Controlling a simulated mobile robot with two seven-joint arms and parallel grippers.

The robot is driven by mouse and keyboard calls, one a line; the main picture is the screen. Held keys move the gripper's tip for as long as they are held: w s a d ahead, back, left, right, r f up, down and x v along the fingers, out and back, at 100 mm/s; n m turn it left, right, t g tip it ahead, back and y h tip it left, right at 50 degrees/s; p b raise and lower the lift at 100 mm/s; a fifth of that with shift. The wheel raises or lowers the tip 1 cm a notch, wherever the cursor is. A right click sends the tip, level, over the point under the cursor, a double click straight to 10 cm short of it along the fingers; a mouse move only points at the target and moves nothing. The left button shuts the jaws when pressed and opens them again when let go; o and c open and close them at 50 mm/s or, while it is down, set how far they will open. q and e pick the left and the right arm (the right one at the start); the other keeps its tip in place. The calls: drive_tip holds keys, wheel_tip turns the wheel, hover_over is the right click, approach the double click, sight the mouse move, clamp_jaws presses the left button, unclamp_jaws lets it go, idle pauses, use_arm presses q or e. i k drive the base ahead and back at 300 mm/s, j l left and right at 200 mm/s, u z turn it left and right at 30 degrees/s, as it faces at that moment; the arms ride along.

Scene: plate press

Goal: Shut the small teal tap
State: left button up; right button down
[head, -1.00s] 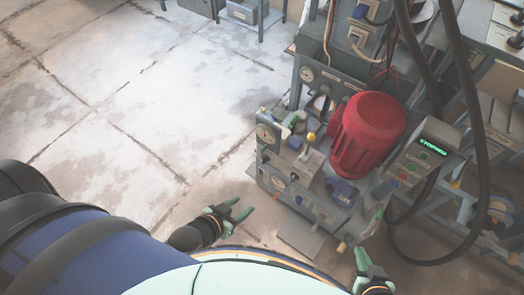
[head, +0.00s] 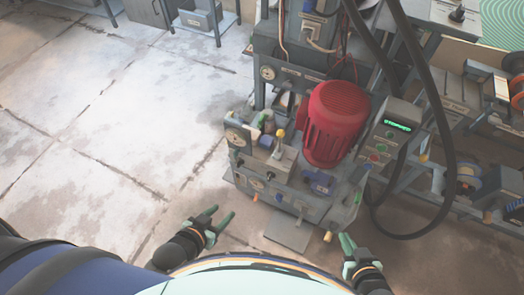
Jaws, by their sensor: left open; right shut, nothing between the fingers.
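The press's power unit (head: 283,190) is a grey machine block with a red motor (head: 334,118) on top. A small pale green-teal part (head: 262,118) stands at its upper left, behind the dial gauge (head: 236,137); it may be the teal tap, but it is too small to tell its handle's position. My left gripper (head: 221,213) is open and empty, in front of and left of the unit, apart from it. My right gripper (head: 345,240) is shut and empty, low in front of the unit's right corner.
A control box (head: 390,138) with a lit green display stands right of the motor. A thick black hose (head: 447,150) loops down at the right. Shelving with parts fills the far right. The concrete floor (head: 110,120) at left is clear.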

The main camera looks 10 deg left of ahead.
sight(235, 153)
drive_tip(key=i+j+z, duration=0.15)
drive_tip(key=j, duration=0.6)
drive_tip(key=j+z, duration=0.1)
drive_tip(key=j, duration=0.65)
drive_tip(key=i+j+z, duration=0.15)
drive_tip(key=j, duration=0.6)
